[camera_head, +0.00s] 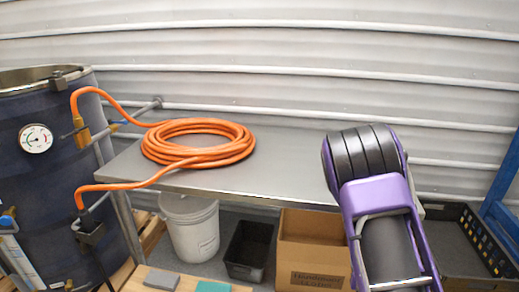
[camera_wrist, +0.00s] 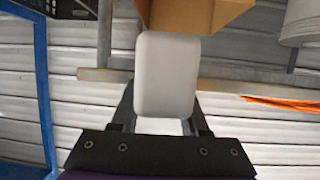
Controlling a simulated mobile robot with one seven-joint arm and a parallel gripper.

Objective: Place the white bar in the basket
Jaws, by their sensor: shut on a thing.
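The white bar (camera_wrist: 166,72) shows in the wrist view as a pale rounded block. My gripper (camera_wrist: 164,108) is shut on it, with a dark finger on each side. In the head view my purple and black arm stands in front at the right, and neither the gripper nor the bar can be made out. A black crate with yellow-edged slots (camera_head: 497,252), which may be the basket, is on the right in the head view, partly hidden behind my arm. A smaller black bin (camera_head: 249,248) stands under the table.
A steel table (camera_head: 285,165) carries a coiled orange hose (camera_head: 200,142). A cardboard box (camera_head: 312,255) and a white bucket (camera_head: 190,225) stand below it; the box also shows in the wrist view (camera_wrist: 222,14). A dark tank (camera_head: 40,180) is at left, a blue frame (camera_head: 503,185) at right.

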